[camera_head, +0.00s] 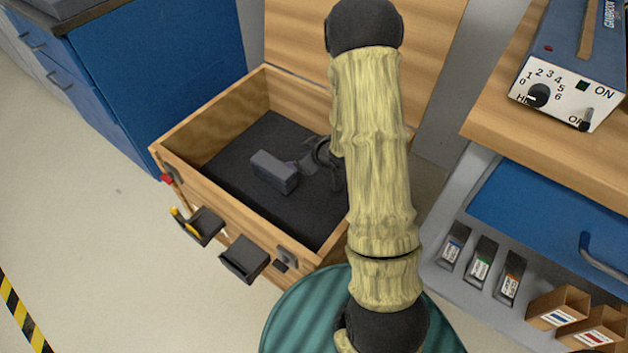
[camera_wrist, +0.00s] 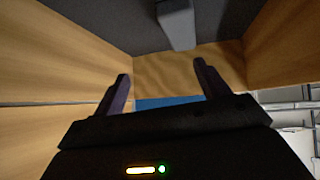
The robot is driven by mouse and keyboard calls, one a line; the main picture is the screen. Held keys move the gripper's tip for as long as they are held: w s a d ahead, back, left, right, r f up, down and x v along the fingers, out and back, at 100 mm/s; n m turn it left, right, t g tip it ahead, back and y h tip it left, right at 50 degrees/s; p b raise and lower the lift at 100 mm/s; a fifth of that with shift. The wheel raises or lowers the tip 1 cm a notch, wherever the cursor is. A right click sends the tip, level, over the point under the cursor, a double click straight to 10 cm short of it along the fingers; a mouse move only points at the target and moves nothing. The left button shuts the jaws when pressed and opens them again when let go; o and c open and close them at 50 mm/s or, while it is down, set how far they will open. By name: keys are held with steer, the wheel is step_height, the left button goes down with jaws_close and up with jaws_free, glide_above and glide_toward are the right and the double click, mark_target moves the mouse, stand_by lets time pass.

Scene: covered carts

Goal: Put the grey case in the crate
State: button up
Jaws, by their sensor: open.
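The grey case (camera_head: 273,172) is a small grey block on the dark floor of the wooden crate (camera_head: 218,210). It also shows at the top of the wrist view (camera_wrist: 178,24), near a wooden wall of the crate (camera_wrist: 75,42). My gripper (camera_wrist: 162,72) is open, with nothing between its two fingers, and the case lies beyond the fingertips, apart from them. In the head view my gripper (camera_head: 307,164) is in or over the crate, just right of the case, and partly hidden by my arm.
The crate's lid (camera_head: 290,40) stands open at the back. Small dark holders (camera_head: 245,258) hang on its front. A blue cabinet (camera_head: 150,70) stands left. A workbench (camera_head: 560,150) with a control box (camera_head: 560,95) stands right. The floor at left is clear.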

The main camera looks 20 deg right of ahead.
steer(key=s+a+r+m+g+h, duration=0.1)
steer(key=s+a+r+m+g, duration=0.1)
steer(key=s+r, duration=0.4)
steer(key=s+a+r+m+g+h, duration=0.2)
steer(key=s+r, duration=0.5)
steer(key=s, duration=0.6)
steer(key=shift+s+r+m+g, duration=0.25)
steer(key=shift+m+g, duration=0.45)
steer(key=shift+g, duration=0.4)
steer(key=shift+w, duration=0.1)
